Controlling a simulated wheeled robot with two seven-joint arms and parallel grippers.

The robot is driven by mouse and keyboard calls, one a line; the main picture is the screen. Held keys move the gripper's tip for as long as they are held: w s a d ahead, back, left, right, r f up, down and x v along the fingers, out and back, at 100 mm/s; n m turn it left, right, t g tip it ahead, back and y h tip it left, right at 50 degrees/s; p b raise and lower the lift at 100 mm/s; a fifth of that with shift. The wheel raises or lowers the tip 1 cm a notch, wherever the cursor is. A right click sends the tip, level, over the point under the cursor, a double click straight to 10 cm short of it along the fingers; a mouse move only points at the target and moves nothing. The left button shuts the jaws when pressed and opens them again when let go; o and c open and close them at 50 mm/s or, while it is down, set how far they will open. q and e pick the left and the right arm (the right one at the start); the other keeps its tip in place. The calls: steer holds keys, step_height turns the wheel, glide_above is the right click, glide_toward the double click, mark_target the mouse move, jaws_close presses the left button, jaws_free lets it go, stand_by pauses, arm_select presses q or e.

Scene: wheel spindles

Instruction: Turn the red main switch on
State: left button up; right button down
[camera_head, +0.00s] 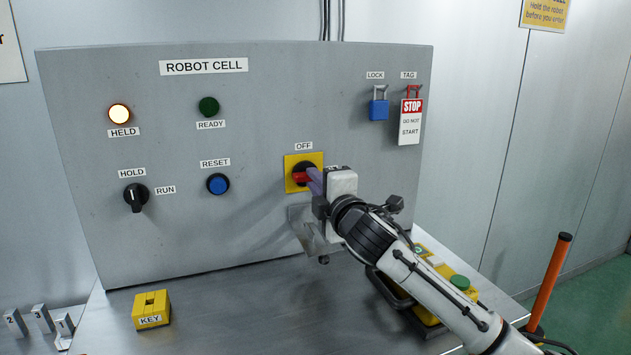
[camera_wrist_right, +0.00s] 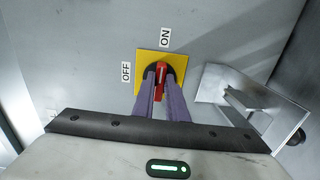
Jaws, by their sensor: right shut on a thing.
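The red main switch (camera_head: 300,177) sits on a yellow plate (camera_head: 290,161) on the grey panel. Its label OFF (camera_head: 304,146) is above it, and a label to its right is mostly hidden by my gripper. My right gripper (camera_head: 314,181) is at the switch, shut on the red handle. In the right wrist view, the red handle (camera_wrist_right: 160,75) lies between the two purple fingers (camera_wrist_right: 160,92). There the handle points toward the ON label (camera_wrist_right: 165,38), with OFF (camera_wrist_right: 126,71) off to the side. My left gripper is not in view.
A grey metal piece (camera_head: 300,226), also in the wrist view (camera_wrist_right: 215,84), lies just below the switch. The panel holds a lit HELD lamp (camera_head: 119,114), blue padlock (camera_head: 379,109) and STOP tag (camera_head: 411,122). A yellow KEY block (camera_head: 151,309) and a yellow button box (camera_head: 430,257) are on the bench.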

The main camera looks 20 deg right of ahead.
steer(key=shift+f, duration=0.1)
steer(key=c, duration=1.8)
jaws_free()
steer(key=shift+o, duration=0.2)
steer(key=s+b, duration=0.1)
steer(key=s, duration=0.9)
steer(key=shift+s+d, duration=0.2)
